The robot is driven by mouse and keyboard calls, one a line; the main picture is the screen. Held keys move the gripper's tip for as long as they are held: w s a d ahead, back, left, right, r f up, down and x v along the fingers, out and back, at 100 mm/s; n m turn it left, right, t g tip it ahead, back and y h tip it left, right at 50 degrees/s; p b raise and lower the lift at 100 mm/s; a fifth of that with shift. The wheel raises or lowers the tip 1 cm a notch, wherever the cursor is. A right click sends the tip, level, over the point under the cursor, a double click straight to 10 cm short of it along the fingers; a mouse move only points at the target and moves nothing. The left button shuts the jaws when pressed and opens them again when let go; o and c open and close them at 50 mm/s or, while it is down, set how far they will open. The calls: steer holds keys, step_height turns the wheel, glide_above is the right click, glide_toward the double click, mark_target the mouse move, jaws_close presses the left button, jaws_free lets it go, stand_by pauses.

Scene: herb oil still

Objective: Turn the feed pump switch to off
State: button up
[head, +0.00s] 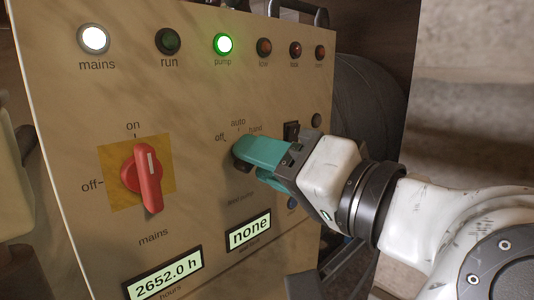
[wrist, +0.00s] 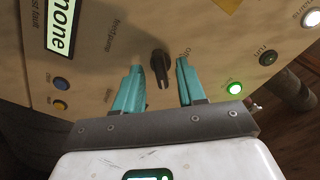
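The feed pump switch (head: 242,160) is a black rotary knob on the beige panel, under the labels off, auto and hand. In the head view it is mostly hidden behind my gripper (head: 254,151). In the wrist view the knob (wrist: 159,66) shows between the two teal fingers of my gripper (wrist: 160,72). The fingers are apart, with a gap on each side of the knob. Its narrow handle points toward the bottom of the wrist picture; I cannot read its exact setting. The pump lamp (head: 223,44) glows green.
A red mains switch (head: 147,178) on a yellow plate is left of my gripper. Displays reading 2652.0 h (head: 163,276) and none (head: 248,232) sit below. The mains lamp (head: 93,39) is lit white. A dark rounded vessel (head: 366,105) stands behind the panel's right edge.

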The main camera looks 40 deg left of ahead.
steer(key=shift+a, duration=0.1)
steer(key=shift+c, duration=0.5)
jaws_close()
steer(key=shift+f, duration=0.1)
steer(key=shift+w+n+b, duration=0.2)
steer(key=shift+n+b, duration=5.65)
steer(key=shift+n, duration=4.35)
